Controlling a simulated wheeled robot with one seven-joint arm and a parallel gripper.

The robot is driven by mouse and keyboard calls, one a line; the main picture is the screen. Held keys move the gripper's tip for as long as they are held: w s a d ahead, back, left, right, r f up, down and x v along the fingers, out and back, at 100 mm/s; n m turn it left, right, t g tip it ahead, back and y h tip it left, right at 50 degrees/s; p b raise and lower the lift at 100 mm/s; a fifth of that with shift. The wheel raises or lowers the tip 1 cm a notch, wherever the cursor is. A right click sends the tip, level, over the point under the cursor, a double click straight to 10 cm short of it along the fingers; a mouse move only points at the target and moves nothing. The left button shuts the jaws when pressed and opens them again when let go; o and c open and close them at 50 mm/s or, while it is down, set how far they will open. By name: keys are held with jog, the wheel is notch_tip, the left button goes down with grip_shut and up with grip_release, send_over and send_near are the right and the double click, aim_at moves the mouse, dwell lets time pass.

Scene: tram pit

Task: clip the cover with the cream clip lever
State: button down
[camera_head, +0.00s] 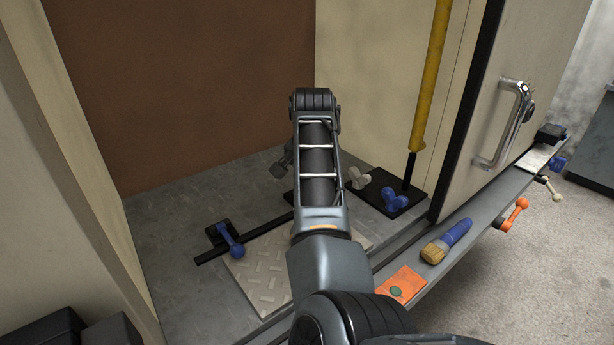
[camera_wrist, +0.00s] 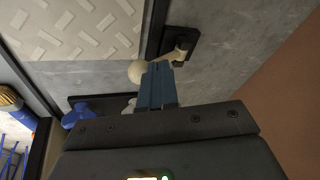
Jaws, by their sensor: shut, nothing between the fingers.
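The cream clip lever (camera_wrist: 136,72) shows in the wrist view, with a round knob and a short arm running to a black base (camera_wrist: 181,45). My gripper (camera_wrist: 157,70) is shut and empty, its blue fingertips just right of the knob; I cannot tell whether they touch. The tread-patterned cover (camera_wrist: 75,30) is at upper left; in the head view it lies on the pit floor (camera_head: 258,285), partly behind my arm. A black bar (camera_wrist: 156,25) runs along its edge. In the head view my arm hides the gripper and the cream lever.
A blue clip lever (camera_head: 230,242) sits at the bar's left end. White (camera_head: 357,178) and blue (camera_head: 394,199) wing knobs are by a black plate with a yellow pole (camera_head: 433,65). A brush (camera_head: 447,242) and orange card (camera_head: 402,284) lie on the ledge. Walls enclose the pit.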

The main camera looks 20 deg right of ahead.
jog(key=s+f+t, duration=0.1)
jog(key=s+f+t+b, duration=0.1)
jog(key=t, duration=0.1)
jog(key=shift+d+f+y, duration=0.2)
jog(key=shift+d+y, duration=0.2)
jog(key=shift+s+d+f+t+b, duration=0.15)
jog(key=shift+s+f+t, duration=0.15)
jog(key=shift+t, duration=0.15)
jog(key=shift+s+a+f+t+b, duration=0.15)
jog(key=shift+f+t, duration=0.15)
jog(key=shift+t, duration=0.15)
jog(key=shift+s+d+f, duration=0.15)
jog(key=shift+f, duration=0.25)
jog(key=shift+f, duration=0.1)
